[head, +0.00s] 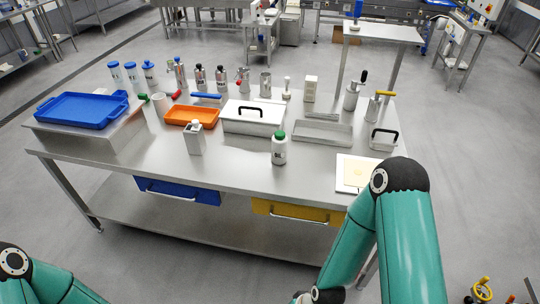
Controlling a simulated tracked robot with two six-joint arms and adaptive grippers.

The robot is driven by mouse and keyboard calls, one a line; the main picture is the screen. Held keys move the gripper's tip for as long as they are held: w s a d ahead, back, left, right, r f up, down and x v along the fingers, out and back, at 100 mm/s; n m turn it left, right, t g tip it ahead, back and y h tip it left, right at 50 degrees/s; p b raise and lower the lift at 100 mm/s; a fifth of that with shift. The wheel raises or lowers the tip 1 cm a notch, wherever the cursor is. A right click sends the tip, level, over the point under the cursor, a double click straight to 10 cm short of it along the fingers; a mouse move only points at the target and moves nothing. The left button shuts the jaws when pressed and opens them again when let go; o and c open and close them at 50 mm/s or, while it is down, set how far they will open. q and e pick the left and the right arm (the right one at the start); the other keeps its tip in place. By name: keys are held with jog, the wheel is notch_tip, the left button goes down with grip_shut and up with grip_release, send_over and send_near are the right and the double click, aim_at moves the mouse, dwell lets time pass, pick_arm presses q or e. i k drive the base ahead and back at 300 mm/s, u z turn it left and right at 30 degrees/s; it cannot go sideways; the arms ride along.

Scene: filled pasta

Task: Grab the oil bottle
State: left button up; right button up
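A white bottle with a green cap (279,150) stands upright near the front middle of the steel table. Several bottles with dark, blue or red tops (200,78) stand along the back. I cannot read any label, so I cannot tell which is the oil bottle. My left arm shows only at the bottom left corner, and its gripper is out of view. My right arm bends down at the lower right, and its gripper is below the picture edge. Neither arm touches a bottle.
The steel table (240,176) has free room along its front. An orange tray (192,117), a lidded steel box (254,120) and an empty steel tray (323,133) lie behind. A blue tray (82,110) sits on a raised block at left. A white board (350,172) lies front right.

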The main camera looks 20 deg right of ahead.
aim_at(279, 147)
jog(key=z, duration=0.15)
jog(key=i, duration=0.9)
jog(key=u, duration=0.05)
